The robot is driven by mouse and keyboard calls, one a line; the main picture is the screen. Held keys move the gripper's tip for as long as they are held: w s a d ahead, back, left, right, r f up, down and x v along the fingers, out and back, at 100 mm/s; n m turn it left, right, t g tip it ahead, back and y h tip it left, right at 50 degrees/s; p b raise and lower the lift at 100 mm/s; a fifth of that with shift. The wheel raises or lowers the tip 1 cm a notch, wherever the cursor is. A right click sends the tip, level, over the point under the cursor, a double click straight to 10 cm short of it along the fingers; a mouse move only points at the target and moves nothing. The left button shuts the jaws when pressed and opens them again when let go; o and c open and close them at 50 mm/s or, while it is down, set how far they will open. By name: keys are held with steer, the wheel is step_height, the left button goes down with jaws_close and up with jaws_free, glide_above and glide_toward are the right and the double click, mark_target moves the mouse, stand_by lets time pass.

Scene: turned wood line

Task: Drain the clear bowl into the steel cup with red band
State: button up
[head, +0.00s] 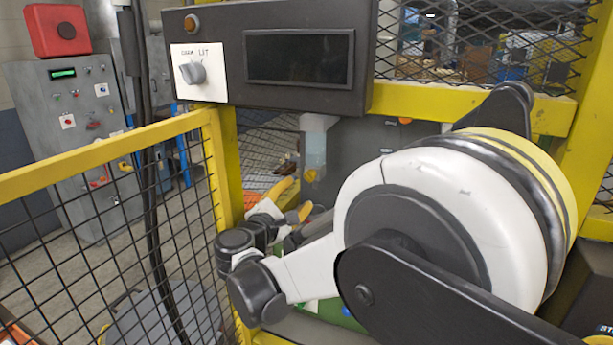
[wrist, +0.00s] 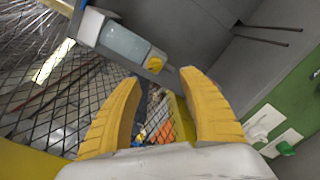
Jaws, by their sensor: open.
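I make out neither the clear bowl nor the steel cup with the red band in either view. In the head view my arm covers much of the middle and right, which may hide them. My gripper (head: 300,196) is small and partly hidden behind my arm. In the wrist view its two yellow fingers stand wide apart, and my gripper (wrist: 160,78) is open with nothing between the fingers. Beyond the fingertips is a clear container with a yellow knob (wrist: 126,46), fixed to a grey panel; the same container (head: 315,150) hangs below the dark control box.
Yellow-framed mesh fencing (head: 110,170) stands at the left, with more mesh behind. A dark control box with a dial (head: 290,55) hangs above my arm. A grey cabinet (head: 75,135) stands beyond the fence. White fittings (wrist: 263,122) sit on a green surface at right.

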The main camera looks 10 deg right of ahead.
mark_target(308, 178)
steer(key=shift+n+t, duration=0.3)
steer(key=b+x, duration=0.1)
steer(key=x, duration=0.4)
steer(key=b+x, duration=0.1)
steer(key=x, duration=0.4)
steer(key=shift+w+r, duration=0.2)
steer(key=shift+w, duration=0.3)
jaws_close()
